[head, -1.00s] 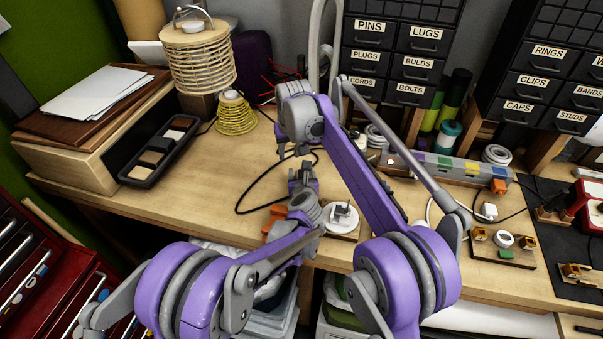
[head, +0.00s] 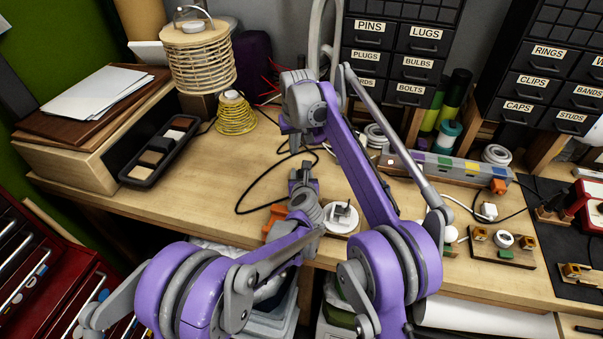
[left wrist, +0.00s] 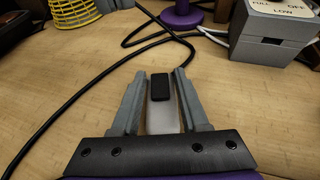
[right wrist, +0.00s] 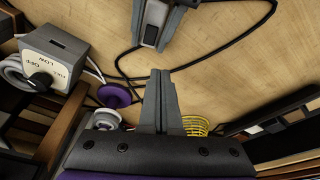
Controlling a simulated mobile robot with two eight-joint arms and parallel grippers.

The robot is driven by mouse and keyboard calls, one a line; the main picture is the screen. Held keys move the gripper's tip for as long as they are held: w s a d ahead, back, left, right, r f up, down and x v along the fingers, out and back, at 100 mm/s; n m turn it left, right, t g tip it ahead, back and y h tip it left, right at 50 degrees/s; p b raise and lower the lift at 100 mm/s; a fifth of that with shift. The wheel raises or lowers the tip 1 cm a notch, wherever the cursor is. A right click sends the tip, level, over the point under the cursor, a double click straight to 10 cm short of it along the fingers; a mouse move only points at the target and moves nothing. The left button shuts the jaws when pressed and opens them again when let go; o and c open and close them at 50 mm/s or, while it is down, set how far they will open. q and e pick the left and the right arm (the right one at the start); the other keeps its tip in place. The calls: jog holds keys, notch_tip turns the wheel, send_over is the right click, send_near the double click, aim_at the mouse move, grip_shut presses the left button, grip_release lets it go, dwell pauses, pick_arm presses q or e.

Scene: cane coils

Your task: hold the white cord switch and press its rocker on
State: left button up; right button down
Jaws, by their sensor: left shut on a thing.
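The white cord switch (left wrist: 161,118) has a black rocker (left wrist: 160,86) and sits between the fingers of my left gripper (left wrist: 160,92) in the left wrist view. My left gripper (head: 302,168) is low over the front of the bench in the head view, where the switch is too small to make out. My right gripper (head: 292,142) is above and behind it, apart from the switch. In the right wrist view, the right gripper's fingers (right wrist: 160,78) are together and empty, and the switch (right wrist: 152,30) shows at the top. A black cord (left wrist: 75,90) lies on the bench.
A grey dial box (right wrist: 55,55) and a purple spool (right wrist: 115,96) stand nearby. A yellow wire coil (head: 236,117), a cane lampshade (head: 200,62) and a black tray (head: 160,150) are at the left. Labelled drawers (head: 410,60) stand at the back. Bare bench lies left of my grippers.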

jog(key=shift+g, duration=0.5)
jog(key=shift+w+d+f, duration=0.1)
jog(key=shift+d+f, duration=0.25)
jog(key=shift+f, duration=0.6)
jog(key=shift+w+d+f, duration=0.1)
jog(key=shift+d+f, duration=0.25)
jog(key=shift+f, duration=0.6)
jog(key=shift+w+d+f, duration=0.1)
jog(key=shift+d+f, duration=0.25)
jog(key=shift+f, duration=0.6)
jog(key=shift+f, duration=0.8)
jog(key=shift+r, duration=3.5)
notch_tip(320, 180, up, 7)
jog(key=s+m, duration=0.2)
jog(key=m, duration=1.8)
jog(key=shift+s+h, duration=0.3)
jog(key=shift+s, duration=0.05)
